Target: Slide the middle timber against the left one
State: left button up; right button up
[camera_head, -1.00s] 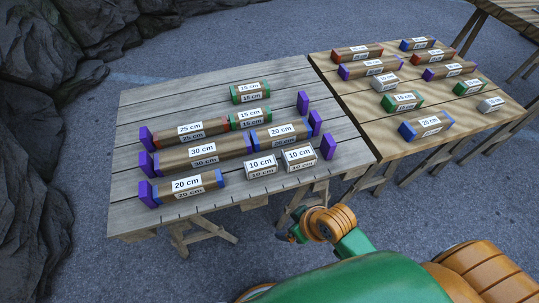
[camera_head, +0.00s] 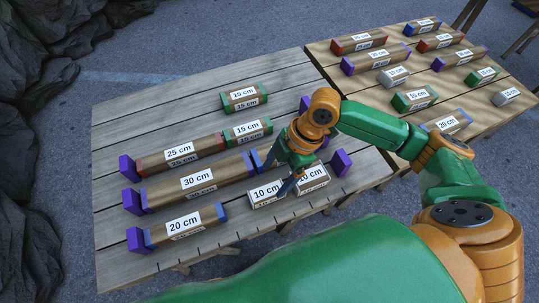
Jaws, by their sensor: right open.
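In the front row on the near table, the 20 cm timber with blue ends (camera_head: 187,224) lies at the left. The middle 10 cm timber, with pale ends (camera_head: 266,194), lies to its right with a clear gap between them. A second 10 cm timber (camera_head: 314,180) lies close to the middle one's right, partly behind my right gripper. My right gripper (camera_head: 281,170) is open and empty, pointing down over the middle timber's rear right side; contact cannot be told. My left gripper is not in view.
Purple stops (camera_head: 139,240) stand at the row ends. Behind lie the 30 cm timber (camera_head: 198,182) and 25 cm timber (camera_head: 181,153), and a 15 cm timber (camera_head: 241,98) farther back. The second table (camera_head: 367,83) at right holds more timbers.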

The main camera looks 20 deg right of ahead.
aim_at(268, 191)
jog(key=shift+s+r, duration=0.2)
jog(key=shift+s, duration=0.3)
jog(key=b+x, duration=0.1)
jog(key=x, duration=0.6)
jog(key=shift+w+f, duration=0.1)
jog(key=shift+f, duration=0.05)
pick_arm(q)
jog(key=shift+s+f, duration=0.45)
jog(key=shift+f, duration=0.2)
